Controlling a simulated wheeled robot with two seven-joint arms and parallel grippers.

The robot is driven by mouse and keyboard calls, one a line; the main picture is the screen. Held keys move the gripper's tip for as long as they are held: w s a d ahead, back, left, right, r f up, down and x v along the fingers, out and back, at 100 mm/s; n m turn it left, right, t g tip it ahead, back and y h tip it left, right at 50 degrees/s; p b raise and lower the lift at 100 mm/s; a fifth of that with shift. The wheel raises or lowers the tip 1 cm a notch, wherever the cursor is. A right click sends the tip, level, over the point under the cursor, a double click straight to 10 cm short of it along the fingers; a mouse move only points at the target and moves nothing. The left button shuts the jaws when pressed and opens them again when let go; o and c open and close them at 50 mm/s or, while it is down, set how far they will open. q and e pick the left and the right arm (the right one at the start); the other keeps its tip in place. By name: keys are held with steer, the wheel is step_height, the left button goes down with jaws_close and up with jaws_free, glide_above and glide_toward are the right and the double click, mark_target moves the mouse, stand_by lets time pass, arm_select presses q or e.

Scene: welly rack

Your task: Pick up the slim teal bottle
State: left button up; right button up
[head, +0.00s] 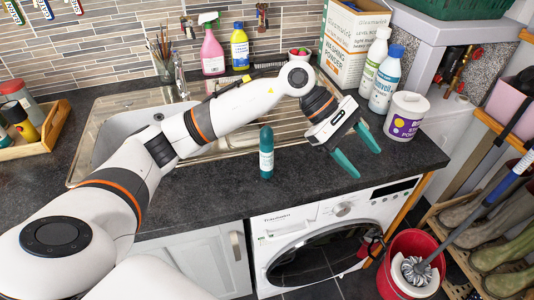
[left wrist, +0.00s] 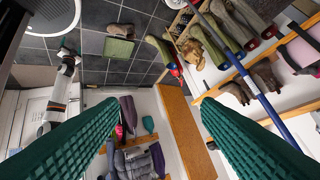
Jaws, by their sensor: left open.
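The slim teal bottle (head: 266,153) stands upright on the dark worktop in front of the sink, with a pale label and a dark teal cap. My left gripper (head: 357,164) is open and empty, to the right of the bottle and clear of it, over the worktop near its front edge. Its two teal fingers point to the lower right in the head view, away from the bottle. In the left wrist view the open fingers (left wrist: 160,130) frame hanging coats and a wall, and the bottle is not visible.
A white tub (head: 405,115) and white bottles (head: 385,80) stand right of my left gripper. A washing powder box (head: 352,45), a pink spray bottle (head: 212,52) and a yellow bottle (head: 240,50) stand behind. The sink (head: 112,105) is left. Worktop around the teal bottle is mostly clear.

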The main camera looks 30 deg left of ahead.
arm_select(q)
steer(key=w+a+r+m+y, duration=0.15)
steer(key=a+y, duration=0.45)
steer(key=a, duration=0.6)
step_height(320, 180, up, 3)
steer(key=y, duration=0.4)
glide_above(266, 127)
steer(key=d, duration=0.1)
steer(key=shift+w, duration=0.3)
steer(key=shift+s+a, duration=0.1)
steer(key=shift+a, duration=0.25)
step_height(266, 127, down, 6)
steer(key=shift+f+p, duration=0.2)
steer(key=shift+p, duration=0.5)
steer(key=f+p, duration=0.1)
steer(key=f, duration=0.1)
steer(key=f+p, duration=0.1)
steer(key=f, duration=0.1)
steer(key=shift+s+a+f, duration=0.1)
steer(key=shift+s+a, duration=0.05)
steer(key=shift+s, duration=0.05)
steer(key=shift+f, duration=0.55)
jaws_close()
